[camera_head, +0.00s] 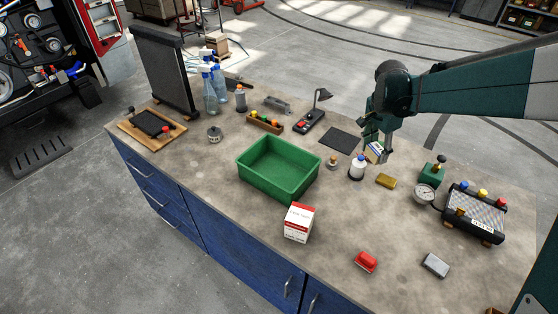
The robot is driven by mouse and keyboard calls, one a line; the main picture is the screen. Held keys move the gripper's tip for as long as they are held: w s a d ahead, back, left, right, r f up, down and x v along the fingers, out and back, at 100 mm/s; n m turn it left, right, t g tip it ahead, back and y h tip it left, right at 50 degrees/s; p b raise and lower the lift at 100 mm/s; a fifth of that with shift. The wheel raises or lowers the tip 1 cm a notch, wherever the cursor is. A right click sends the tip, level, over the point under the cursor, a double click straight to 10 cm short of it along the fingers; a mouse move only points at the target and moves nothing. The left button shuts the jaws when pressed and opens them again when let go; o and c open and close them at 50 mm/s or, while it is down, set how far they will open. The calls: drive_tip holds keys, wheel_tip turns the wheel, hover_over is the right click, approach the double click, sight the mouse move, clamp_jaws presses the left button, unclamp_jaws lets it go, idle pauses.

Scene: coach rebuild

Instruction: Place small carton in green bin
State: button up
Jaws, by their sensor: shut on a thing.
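My gripper (377,143) is at the right of the middle, above the far right part of the workbench. It is shut on a small carton (375,153) with white, blue and yellow faces, held tilted and partly hidden by the fingers. The green bin (253,182) stands on the workbench to the left of my gripper, upright, with its open top up. It looks empty inside. The held carton is apart from the bin.
A red and white box (299,223) stands just in front of the bin. A white bottle (357,168), a small knob-topped item (333,162) and a yellow block (386,180) are near my gripper. A desk lamp (318,108) stands behind.

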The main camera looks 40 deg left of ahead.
drive_tip(key=s+a+n, duration=0.3)
drive_tip(key=s+a, duration=0.4)
drive_tip(key=a, duration=0.7)
drive_tip(key=n, duration=0.4)
hover_over(289, 181)
drive_tip(key=shift+y, duration=0.4)
drive_tip(key=f, duration=0.5)
drive_tip(key=shift+s+a, duration=0.1)
drive_tip(key=shift+s, duration=0.2)
drive_tip(key=shift+f, duration=3.1)
drive_tip(key=shift+f, duration=0.1)
drive_tip(key=shift+f, duration=1.8)
drive_tip(key=shift+f, duration=0.1)
